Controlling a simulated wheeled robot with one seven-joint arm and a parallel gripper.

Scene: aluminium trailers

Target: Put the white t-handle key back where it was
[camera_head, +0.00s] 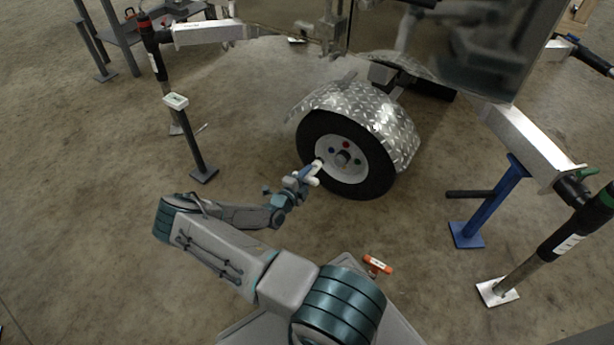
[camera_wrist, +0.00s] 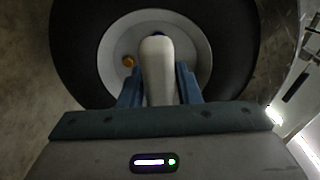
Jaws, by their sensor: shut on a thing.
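My gripper (camera_head: 306,174) is shut on the white t-handle key (camera_head: 316,166), close in front of the wheel. In the wrist view the key's pale rounded handle (camera_wrist: 157,70) stands between the two blue fingers of my gripper (camera_wrist: 158,86). It points towards the wheel hub and covers part of it. The wheel (camera_head: 344,158) has a black tyre, a white rim and several coloured nuts around the hub. I cannot tell whether the key touches a nut.
A diamond-plate fender (camera_head: 372,108) arches over the wheel. A blue stand (camera_head: 492,205) and a jack leg (camera_head: 567,240) stand at right.

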